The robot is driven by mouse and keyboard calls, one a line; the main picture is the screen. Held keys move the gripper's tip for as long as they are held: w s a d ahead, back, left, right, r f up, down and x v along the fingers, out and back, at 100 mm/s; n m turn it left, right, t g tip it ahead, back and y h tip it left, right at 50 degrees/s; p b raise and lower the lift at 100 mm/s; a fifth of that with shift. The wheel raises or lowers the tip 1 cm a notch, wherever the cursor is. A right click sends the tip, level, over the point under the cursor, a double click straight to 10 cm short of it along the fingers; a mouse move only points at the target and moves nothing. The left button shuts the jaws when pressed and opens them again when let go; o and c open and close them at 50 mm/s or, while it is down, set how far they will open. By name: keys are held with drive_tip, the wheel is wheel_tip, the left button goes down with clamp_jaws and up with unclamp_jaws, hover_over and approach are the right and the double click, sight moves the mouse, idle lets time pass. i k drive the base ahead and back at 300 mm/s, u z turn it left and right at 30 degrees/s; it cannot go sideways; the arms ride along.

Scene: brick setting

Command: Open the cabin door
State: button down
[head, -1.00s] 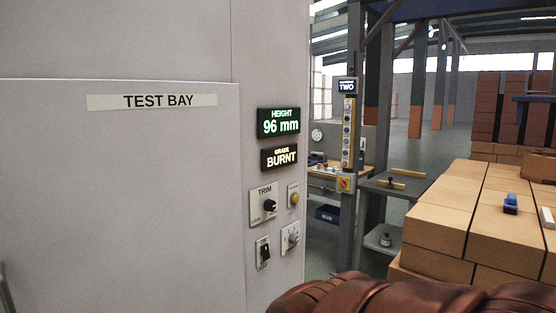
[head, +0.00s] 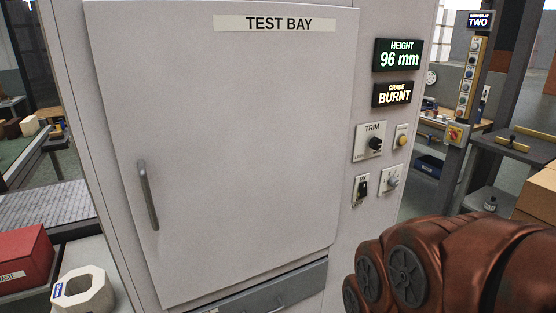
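The cabin door is the large pale panel (head: 240,130) under the "TEST BAY" label (head: 276,24). It looks shut against the cabinet front. Its grey vertical bar handle (head: 148,195) is on the left side of the panel. My copper-coloured arm covers the lower right of the head view, in front of the cabinet's right side. My gripper is not visible, so I cannot see what it holds.
Right of the door are a height display (head: 398,55) reading 96 mm, a grade display (head: 393,93) reading BURNT, and several knobs. A grey drawer (head: 270,290) sits below the door. A red waste box (head: 22,258) and a white octagonal block (head: 84,288) stand at the lower left.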

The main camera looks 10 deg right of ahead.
sight(228, 120)
drive_tip(key=u, duration=1.7)
drive_tip(key=k, duration=0.35)
drive_tip(key=u, duration=0.2)
